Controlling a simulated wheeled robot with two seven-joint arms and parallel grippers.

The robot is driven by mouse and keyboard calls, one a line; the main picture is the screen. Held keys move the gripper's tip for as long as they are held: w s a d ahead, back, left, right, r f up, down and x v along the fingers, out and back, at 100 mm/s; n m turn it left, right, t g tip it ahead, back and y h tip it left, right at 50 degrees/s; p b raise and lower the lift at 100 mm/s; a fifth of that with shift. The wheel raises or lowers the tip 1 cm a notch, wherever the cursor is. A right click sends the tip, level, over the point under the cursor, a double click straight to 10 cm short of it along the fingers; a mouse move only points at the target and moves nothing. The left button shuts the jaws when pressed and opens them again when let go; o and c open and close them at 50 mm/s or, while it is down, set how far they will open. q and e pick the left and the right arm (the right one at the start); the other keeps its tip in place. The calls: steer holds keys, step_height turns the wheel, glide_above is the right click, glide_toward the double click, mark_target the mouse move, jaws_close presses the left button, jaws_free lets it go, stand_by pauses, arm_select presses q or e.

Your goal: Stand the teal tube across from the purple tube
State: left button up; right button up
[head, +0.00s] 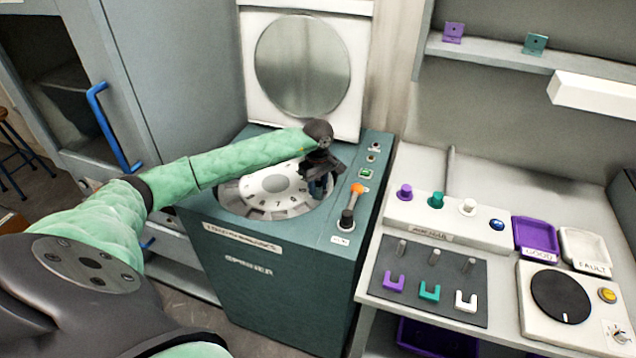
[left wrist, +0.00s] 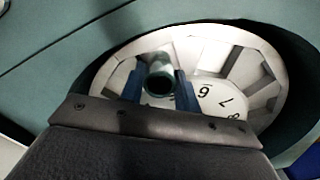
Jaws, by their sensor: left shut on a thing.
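My left gripper (head: 320,188) is over the right side of the spinner's numbered rotor (head: 275,184). In the left wrist view its two blue fingers (left wrist: 160,88) are shut on the teal tube (left wrist: 160,70), seen from its open, dark top end. The tube is at the rotor's slotted ring (left wrist: 215,55); I cannot tell whether its bottom is inside a slot. In the head view the gripper hides the tube. I cannot make out a purple tube in the rotor; my arm covers part of it. My right gripper is not in view.
The spinner's lid (head: 301,65) stands open behind the bowl. The bench holds a panel (head: 450,222) with purple, teal and white knobs, and a purple tray (head: 535,237).

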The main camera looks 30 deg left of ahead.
arm_select(q)
steer(key=shift+f, duration=0.1)
steer(key=shift+f, duration=0.1)
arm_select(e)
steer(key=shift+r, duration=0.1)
arm_select(q)
steer(key=o, duration=1)
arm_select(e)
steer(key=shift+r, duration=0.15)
arm_select(q)
steer(key=shift+r, duration=0.2)
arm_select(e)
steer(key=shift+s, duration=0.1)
arm_select(q)
steer(key=shift+r, duration=0.1)
steer(key=shift+r+b, duration=0.3)
steer(key=shift+b, duration=0.05)
step_height(320, 180, up, 11)
steer(key=b, duration=0.4)
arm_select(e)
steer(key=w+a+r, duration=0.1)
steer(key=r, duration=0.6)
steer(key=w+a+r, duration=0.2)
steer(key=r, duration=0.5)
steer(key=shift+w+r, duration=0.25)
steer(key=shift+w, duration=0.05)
arm_select(q)
steer(key=shift+r, duration=0.1)
